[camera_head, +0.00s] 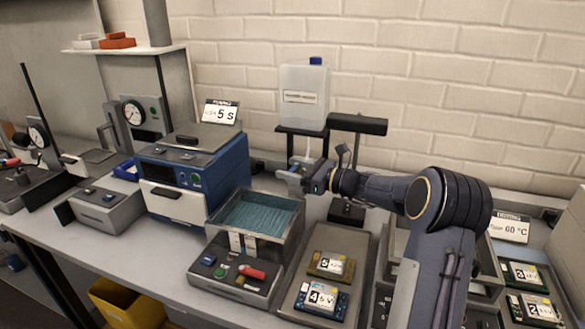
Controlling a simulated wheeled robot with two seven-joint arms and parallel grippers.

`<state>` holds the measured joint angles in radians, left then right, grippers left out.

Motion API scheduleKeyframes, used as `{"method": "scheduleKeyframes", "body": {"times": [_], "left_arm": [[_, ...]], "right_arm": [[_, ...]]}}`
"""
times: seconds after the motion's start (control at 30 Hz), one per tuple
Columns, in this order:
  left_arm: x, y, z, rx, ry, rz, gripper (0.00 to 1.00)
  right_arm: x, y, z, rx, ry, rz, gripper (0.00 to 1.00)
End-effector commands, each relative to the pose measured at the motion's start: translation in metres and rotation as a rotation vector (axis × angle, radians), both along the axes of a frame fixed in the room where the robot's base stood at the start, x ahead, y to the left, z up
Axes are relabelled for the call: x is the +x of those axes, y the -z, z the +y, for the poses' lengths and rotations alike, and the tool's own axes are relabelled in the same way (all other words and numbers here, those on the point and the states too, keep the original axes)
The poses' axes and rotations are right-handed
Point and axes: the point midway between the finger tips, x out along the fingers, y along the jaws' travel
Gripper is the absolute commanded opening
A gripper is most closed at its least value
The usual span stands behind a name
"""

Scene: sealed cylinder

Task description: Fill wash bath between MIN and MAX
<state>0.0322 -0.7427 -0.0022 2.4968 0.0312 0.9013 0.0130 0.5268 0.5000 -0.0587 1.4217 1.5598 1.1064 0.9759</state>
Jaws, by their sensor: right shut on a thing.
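The wash bath (259,217) is an open metal tank with blue-teal liquid in it, at the middle of the bench. Small labels (243,243) are on its front; the MIN and MAX marks are too small to read. A white canister (304,95) with a blue cap stands on a dark stand behind the bath. My right gripper (297,179) is below the canister, just above the bath's back right corner. It is shut on what looks like the canister's tap, mostly hidden by the jaws. My left gripper is not in view.
A control box (236,276) with a red handle sits before the bath. A blue machine (185,185) stands left. A tray (352,246) with circuit boards is right of the bath, under my right arm. A yellow bin (125,303) stands below the bench at left.

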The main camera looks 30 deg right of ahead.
Motion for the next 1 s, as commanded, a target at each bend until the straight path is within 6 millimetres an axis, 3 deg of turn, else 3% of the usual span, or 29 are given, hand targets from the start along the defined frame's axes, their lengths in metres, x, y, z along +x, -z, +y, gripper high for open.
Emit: {"method": "scheduleKeyframes", "body": {"times": [0.03,0.13,0.47,0.5,0.67,1.0], "left_arm": [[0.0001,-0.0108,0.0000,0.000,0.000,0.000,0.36],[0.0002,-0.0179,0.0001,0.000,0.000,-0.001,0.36],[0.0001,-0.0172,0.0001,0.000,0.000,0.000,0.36],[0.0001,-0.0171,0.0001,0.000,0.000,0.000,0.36],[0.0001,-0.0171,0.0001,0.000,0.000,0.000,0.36],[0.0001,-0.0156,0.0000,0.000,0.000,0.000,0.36]], "right_arm": [[-0.0002,-0.0041,-0.0024,-0.002,-0.038,0.001,0.35],[-0.0015,-0.0035,-0.0023,-0.001,-0.107,-0.001,0.35],[-0.0030,-0.0008,-0.0018,-0.001,-0.141,-0.001,0.35],[-0.0030,-0.0008,-0.0018,-0.001,-0.141,-0.001,0.59],[-0.0030,-0.0007,-0.0018,-0.001,-0.140,-0.001,0.80],[-0.0061,0.0001,-0.0051,-0.001,-0.138,0.000,0.80]]}}
